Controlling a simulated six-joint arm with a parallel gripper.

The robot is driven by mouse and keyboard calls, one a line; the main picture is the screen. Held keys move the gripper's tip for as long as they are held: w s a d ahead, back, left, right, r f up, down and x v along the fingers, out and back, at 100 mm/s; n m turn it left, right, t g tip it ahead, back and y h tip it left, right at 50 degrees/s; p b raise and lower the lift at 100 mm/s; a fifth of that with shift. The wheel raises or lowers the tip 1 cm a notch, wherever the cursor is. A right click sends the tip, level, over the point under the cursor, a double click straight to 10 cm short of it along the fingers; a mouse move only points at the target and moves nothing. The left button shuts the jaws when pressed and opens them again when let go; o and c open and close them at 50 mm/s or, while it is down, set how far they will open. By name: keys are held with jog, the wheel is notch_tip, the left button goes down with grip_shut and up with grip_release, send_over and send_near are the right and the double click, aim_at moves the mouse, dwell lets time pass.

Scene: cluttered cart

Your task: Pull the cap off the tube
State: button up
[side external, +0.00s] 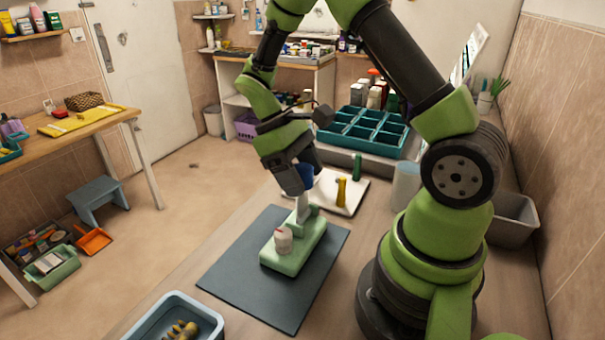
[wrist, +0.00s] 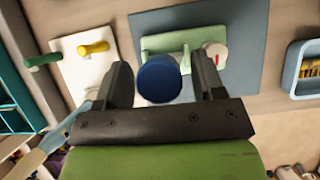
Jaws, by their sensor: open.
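The tube (side external: 302,209) is pale and stands upright in a light green holder (side external: 283,263) on a dark grey mat (side external: 236,275). Its blue cap (side external: 306,172) is on top, partly hidden by my gripper (side external: 301,181) in the side view. In the wrist view, the round blue cap (wrist: 158,80) lies between the two dark fingers of my gripper (wrist: 161,70). The fingers are open, with the cap closer to the left finger and a wider gap on the right. A small white and reddish piece (side external: 283,239) sits on the holder's near end.
A teal divided tray (side external: 367,131) stands farther back. A grey-blue bin (side external: 150,325) with yellow items is at the front. The mat's left side is clear.

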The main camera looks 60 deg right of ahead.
jog(key=c, duration=0.9)
jog(key=shift+r, duration=0.1)
jog(key=shift+r, duration=2.15)
